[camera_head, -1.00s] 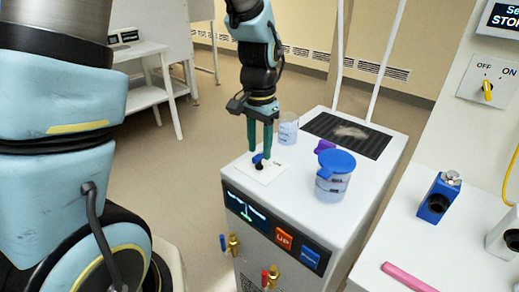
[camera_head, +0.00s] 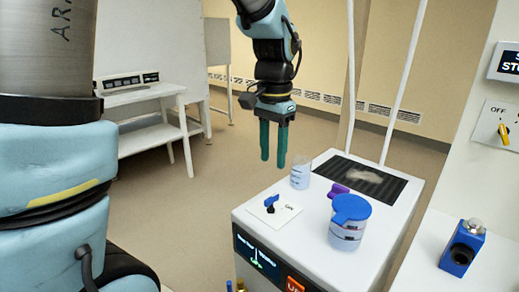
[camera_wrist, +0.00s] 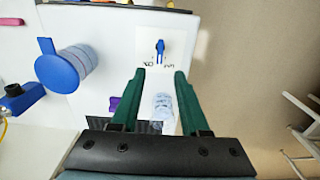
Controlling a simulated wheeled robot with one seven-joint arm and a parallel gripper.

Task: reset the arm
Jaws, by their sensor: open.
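My gripper (camera_head: 273,160) has two green fingers, spread apart and empty. In the head view it hangs above and behind the left part of the white cabinet (camera_head: 305,235), clear of its top. In the wrist view the fingers (camera_wrist: 160,75) point toward a small blue knob (camera_wrist: 160,46) on a white label plate. The same blue knob (camera_head: 271,200) shows in the head view, below the gripper and apart from it.
On the cabinet top stand a blue-lidded jar (camera_head: 347,222), a clear beaker (camera_head: 300,174), a purple item (camera_head: 339,190) and a dark mesh panel (camera_head: 362,181). A blue block (camera_head: 462,248) sits on the right bench. A white table (camera_head: 150,100) stands behind left. Floor between is clear.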

